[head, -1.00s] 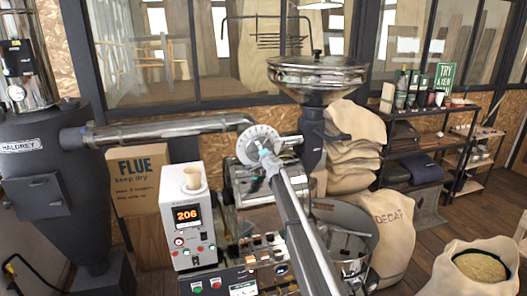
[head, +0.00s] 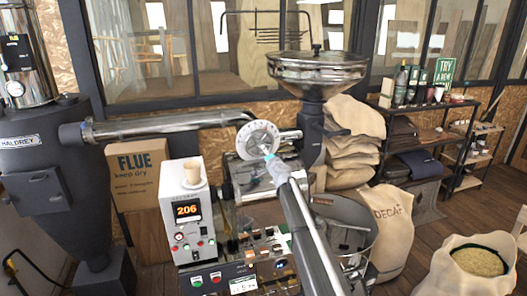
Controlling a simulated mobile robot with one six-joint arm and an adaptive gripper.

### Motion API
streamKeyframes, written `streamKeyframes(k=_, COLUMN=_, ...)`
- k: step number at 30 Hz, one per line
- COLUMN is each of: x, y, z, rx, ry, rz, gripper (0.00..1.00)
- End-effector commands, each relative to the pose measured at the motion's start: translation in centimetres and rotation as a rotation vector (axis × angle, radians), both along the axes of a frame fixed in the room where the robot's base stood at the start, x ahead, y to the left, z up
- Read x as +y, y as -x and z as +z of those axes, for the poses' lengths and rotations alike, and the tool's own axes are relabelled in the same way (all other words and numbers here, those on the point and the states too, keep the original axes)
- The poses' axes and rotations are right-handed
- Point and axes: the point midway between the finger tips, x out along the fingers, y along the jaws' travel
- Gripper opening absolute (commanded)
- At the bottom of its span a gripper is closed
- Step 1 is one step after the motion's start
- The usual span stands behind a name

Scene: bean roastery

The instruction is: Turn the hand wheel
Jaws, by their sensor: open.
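The hand wheel (head: 257,137) is a pale round disc with holes or marks around its rim. It sits on the front of the roaster, at the end of a metal pipe, in the middle of the head view. My gripper (head: 268,155) is at the end of my grey arm, which reaches up from the lower right. The gripper's tip overlaps the lower right part of the wheel in the picture. It is open, but its fingers are very small here. I cannot tell whether it touches the wheel.
A hopper (head: 317,75) rises behind right. A dark cyclone (head: 45,185) stands at left. Sacks (head: 392,215) and a shelf (head: 440,140) are at right.

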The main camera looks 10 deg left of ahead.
Motion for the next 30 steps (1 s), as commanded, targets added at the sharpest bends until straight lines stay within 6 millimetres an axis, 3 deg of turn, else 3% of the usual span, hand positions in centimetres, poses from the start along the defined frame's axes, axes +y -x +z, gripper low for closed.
streamKeyframes(k=6, x=-1.3, y=1.7, z=0.0, rx=0.000, ry=0.000, rz=-0.001, gripper=0.92)
streamKeyframes(k=23, x=-1.7, y=2.2, z=-0.2, rx=-0.002, ry=0.006, rz=0.004, gripper=0.92)
streamKeyframes(k=30, x=-4.2, y=5.2, z=-2.6, rx=-0.018, ry=0.098, rz=0.084, gripper=0.92)
